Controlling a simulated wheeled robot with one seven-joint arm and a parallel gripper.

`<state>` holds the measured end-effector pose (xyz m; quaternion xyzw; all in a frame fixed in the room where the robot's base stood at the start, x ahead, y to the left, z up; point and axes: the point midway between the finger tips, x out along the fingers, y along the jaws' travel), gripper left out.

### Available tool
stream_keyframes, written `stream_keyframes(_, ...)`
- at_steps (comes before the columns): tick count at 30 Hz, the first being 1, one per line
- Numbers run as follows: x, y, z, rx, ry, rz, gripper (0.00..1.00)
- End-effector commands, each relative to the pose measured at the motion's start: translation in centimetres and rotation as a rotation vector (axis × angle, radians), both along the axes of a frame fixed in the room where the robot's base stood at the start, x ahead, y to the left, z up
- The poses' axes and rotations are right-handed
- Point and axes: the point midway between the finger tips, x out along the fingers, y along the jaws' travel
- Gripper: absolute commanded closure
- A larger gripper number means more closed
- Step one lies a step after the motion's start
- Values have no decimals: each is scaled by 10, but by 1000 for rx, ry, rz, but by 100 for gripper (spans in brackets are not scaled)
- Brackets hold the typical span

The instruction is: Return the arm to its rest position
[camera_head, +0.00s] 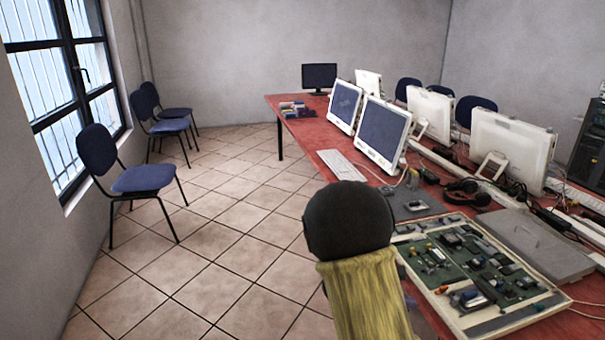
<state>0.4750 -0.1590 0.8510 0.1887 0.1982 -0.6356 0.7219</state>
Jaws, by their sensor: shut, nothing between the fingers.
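My arm (350,245) shows in the head view at the bottom centre, as a dark rounded joint above a ribbed yellow section. It stands in front of the near left edge of the red table (310,133) and hides part of it. My gripper is not in view, so I cannot see its fingers or where they are relative to the table.
The table holds white monitors (383,130), a keyboard (341,165), headphones (466,192), loose cables and a tray of circuit boards (404,230). Blue chairs (140,178) stand along the windowed left wall. The tiled floor (225,210) left of the table is clear.

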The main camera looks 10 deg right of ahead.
Motion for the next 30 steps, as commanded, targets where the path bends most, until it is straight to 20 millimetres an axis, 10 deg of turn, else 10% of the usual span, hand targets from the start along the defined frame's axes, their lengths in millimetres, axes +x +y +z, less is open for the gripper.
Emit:
stream_keyframes(15, -99, 85, -12, 647, -468, -743, 100)
stream_keyframes(30, -127, 155, 17, 1031, -877, -1384, 100)
